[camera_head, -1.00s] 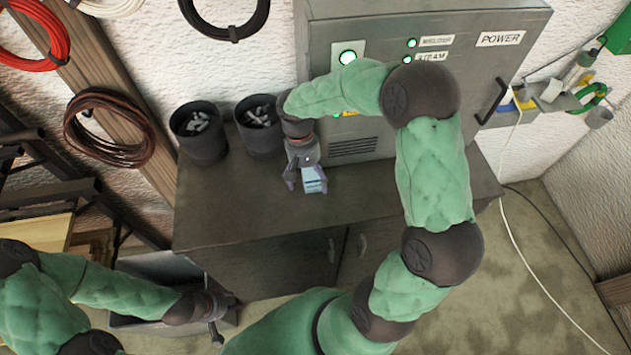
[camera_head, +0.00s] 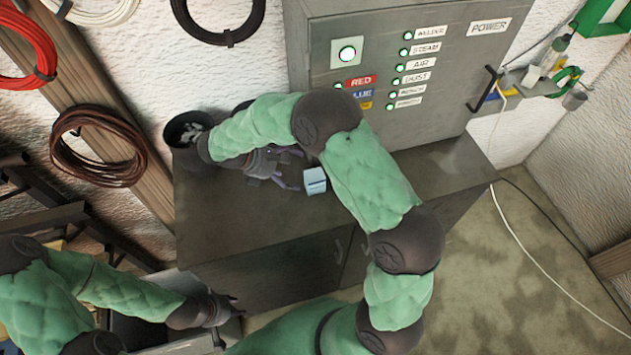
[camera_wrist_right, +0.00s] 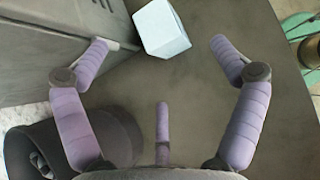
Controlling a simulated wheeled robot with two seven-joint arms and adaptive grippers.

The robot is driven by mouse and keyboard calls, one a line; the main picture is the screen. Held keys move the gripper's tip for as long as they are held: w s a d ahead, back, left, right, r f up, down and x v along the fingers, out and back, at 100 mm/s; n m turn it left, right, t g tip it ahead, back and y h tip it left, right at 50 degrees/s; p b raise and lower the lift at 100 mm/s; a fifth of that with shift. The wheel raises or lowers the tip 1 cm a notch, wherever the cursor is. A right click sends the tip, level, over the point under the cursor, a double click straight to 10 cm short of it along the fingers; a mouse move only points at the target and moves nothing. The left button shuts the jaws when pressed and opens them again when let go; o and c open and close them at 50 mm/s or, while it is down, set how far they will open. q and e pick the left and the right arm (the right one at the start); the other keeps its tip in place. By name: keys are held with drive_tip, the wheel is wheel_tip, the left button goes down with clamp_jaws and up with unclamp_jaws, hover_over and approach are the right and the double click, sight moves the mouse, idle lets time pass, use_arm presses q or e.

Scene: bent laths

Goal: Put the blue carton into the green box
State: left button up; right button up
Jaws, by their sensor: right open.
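The light blue carton (camera_head: 315,181) stands on the dark bench top in front of the grey cabinet. It also shows in the right wrist view (camera_wrist_right: 160,27), ahead of and partly between the spread fingertips, nearer the left one. My right gripper (camera_head: 288,170) is open and empty, low over the bench to the left of the carton and pointing right toward it. My left gripper (camera_head: 234,308) is at lower left, away from the carton; its jaws are too small to read. Part of a green and white object (camera_head: 600,20) shows at the top right; I cannot tell whether it is the green box.
The grey cabinet (camera_head: 400,40) with lit lamps and labels stands behind the carton. A dark bin (camera_head: 183,130) with pale pieces is at the bench's back left, and my right arm mostly hides another. The bench top (camera_head: 215,220) is clear in front.

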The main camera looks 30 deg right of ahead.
sight(305, 174)
drive_tip(key=x, duration=0.9)
drive_tip(key=shift+w, duration=0.3)
drive_tip(key=shift+a, duration=0.1)
drive_tip(key=shift+c, duration=0.3)
drive_tip(key=c, duration=1.3)
drive_tip(key=shift+r, duration=0.1)
drive_tip(key=shift+r, duration=0.1)
